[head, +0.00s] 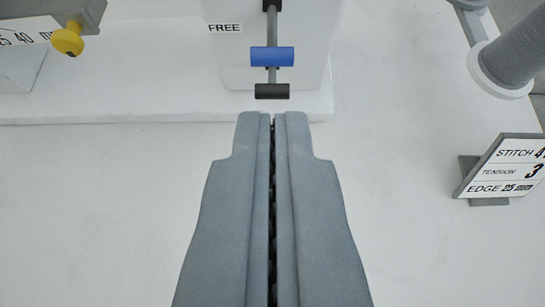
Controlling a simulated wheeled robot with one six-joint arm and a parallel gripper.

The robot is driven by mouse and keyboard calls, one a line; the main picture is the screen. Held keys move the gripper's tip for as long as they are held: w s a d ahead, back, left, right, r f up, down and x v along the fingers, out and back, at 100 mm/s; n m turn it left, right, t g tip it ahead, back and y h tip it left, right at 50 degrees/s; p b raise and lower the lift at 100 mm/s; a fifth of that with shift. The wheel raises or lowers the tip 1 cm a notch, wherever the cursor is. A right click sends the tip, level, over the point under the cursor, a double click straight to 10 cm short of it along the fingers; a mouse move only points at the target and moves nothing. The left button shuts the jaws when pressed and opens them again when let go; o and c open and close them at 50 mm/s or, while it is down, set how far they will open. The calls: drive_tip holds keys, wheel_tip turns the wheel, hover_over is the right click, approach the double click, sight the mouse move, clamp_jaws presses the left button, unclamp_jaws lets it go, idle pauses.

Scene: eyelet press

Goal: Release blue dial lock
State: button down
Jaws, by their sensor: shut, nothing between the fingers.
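A blue cylindrical piece (272,56) sits across a thin grey upright rod on a white block, and it may be the blue dial lock. A black crossbar (272,91) is at the rod's lower end. A label reading FREE (225,28) is to the upper left of the blue piece. My gripper (272,116) is shut and empty. Its tips point at the rod and appear just below the black crossbar in the picture. I cannot tell whether they touch anything. No round dial shows clearly here.
A yellow knob (68,39) on a grey bar with a number scale is at the upper left. A grey thread spool (512,55) is at the upper right. A sign reading STITCH, TENSION, EDGE (503,168) stands at the right. The white surface beside my gripper is clear.

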drive_tip(key=shift+f+v, duration=0.15)
drive_tip(key=shift+v, duration=0.55)
drive_tip(key=shift+f+v, duration=0.15)
drive_tip(key=shift+v, duration=0.55)
drive_tip(key=shift+s, duration=0.15)
